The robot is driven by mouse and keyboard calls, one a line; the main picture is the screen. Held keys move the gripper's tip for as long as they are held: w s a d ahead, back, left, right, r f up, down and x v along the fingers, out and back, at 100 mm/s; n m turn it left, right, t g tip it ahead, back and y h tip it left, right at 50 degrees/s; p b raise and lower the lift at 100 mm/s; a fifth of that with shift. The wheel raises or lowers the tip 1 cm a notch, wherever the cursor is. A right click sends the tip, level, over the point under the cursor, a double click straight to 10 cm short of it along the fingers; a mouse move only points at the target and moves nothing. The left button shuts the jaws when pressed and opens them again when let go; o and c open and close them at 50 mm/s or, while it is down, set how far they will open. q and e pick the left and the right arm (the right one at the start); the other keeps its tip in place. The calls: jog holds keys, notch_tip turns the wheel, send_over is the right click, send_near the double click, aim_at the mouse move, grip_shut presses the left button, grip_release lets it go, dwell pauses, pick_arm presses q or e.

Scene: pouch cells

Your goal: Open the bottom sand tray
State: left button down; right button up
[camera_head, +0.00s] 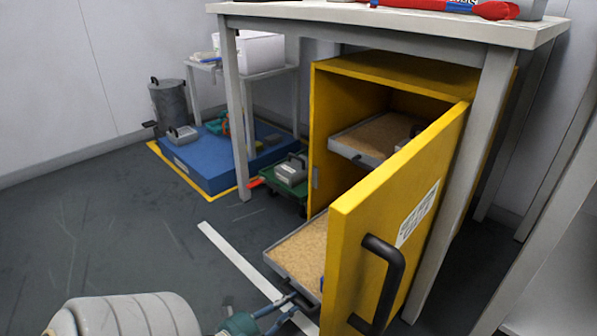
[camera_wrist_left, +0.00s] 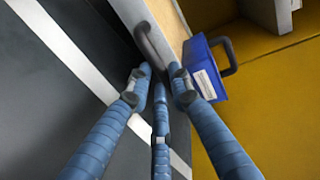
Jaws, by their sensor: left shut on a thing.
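The yellow cabinet (camera_head: 345,75) stands under a table with its door (camera_head: 375,215) swung open. The bottom sand tray (camera_head: 300,250), grey-rimmed with tan sand, sticks out of the cabinet at floor level, partly hidden by the door. My left gripper (camera_head: 290,300) is at the tray's front edge. In the left wrist view, my left gripper's blue fingers (camera_wrist_left: 160,82) are shut on the dark tray handle (camera_wrist_left: 150,42). The upper sand tray (camera_head: 370,137) sits inside the cabinet. My right gripper is not in view.
A blue labelled case (camera_wrist_left: 205,68) with a dark handle is close beside my left fingers. The door's black handle (camera_head: 385,280) juts out near the tray. Table legs (camera_head: 237,115) flank the cabinet. A blue platform (camera_head: 205,160) is at the back left. The floor (camera_head: 110,225) at left is clear.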

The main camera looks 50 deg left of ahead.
pick_arm(q)
jog(key=shift+s, duration=0.45)
jog(key=c, duration=1.6)
grip_release()
jog(key=shift+o, duration=0.2)
jog(key=s+r, duration=0.2)
jog(key=s, duration=0.9)
jog(key=shift+s+d+r, duration=0.15)
jog(key=shift+s+d, duration=0.2)
